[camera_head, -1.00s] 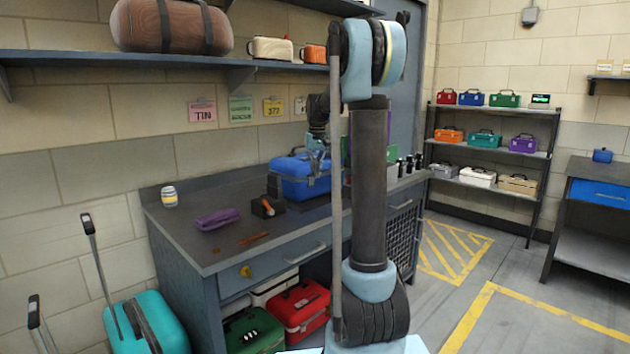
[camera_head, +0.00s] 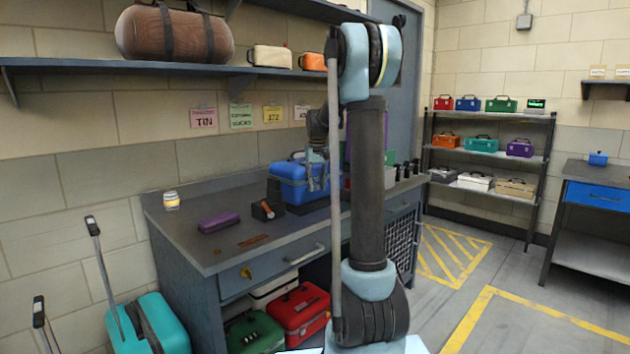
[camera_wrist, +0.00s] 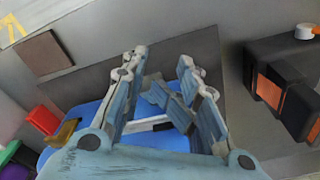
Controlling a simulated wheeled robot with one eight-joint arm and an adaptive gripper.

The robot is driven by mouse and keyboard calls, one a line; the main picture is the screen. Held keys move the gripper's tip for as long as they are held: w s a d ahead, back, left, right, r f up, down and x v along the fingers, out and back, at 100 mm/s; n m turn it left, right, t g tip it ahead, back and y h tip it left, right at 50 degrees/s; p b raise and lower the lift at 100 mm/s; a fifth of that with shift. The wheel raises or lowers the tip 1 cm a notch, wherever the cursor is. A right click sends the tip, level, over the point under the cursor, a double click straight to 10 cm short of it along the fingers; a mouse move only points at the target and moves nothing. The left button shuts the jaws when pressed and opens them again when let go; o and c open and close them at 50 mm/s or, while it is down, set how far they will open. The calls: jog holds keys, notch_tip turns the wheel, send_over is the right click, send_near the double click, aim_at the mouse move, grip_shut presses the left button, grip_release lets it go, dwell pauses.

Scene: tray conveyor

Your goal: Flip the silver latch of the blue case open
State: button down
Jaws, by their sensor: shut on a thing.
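The blue case (camera_head: 288,188) stands upright on the workbench, partly hidden on its right by my arm. In the wrist view its blue surface (camera_wrist: 92,112) lies beneath and between my fingers. A pale silver strip (camera_wrist: 150,123), which looks like the latch, shows between the fingers. My gripper (camera_head: 319,184) is at the front right of the case, low against it. In the wrist view my gripper (camera_wrist: 162,82) has its fingers on either side of the strip, shut on it as far as can be seen. The exact contact is hidden by the fingers.
On the bench are a purple case (camera_head: 218,221), a small black-and-orange block (camera_head: 266,210) and a jar (camera_head: 171,200). Dark bottles (camera_head: 405,169) stand to the right. A shelf (camera_head: 130,70) runs above. The bench's front left is mostly clear.

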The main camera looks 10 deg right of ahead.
jog(key=shift+w+a+r, duration=0.1)
jog(key=shift+w+a, duration=0.05)
jog(key=shift+a, duration=0.2)
notch_tip(320, 180, up, 12)
jog(key=s, duration=0.1)
jog(key=shift+s+d, duration=0.2)
jog(key=shift+d, duration=0.2)
jog(key=s+f, duration=0.5)
jog(key=s, duration=0.7)
jog(key=s+f, duration=0.5)
jog(key=s, duration=0.7)
jog(key=s+f+t, duration=0.1)
jog(key=s+f, duration=1.5)
jog(key=f, duration=0.1)
jog(key=shift+s+d+f+m, duration=0.25)
jog(key=shift+d+f+m, duration=0.05)
jog(key=shift+d+f, duration=0.15)
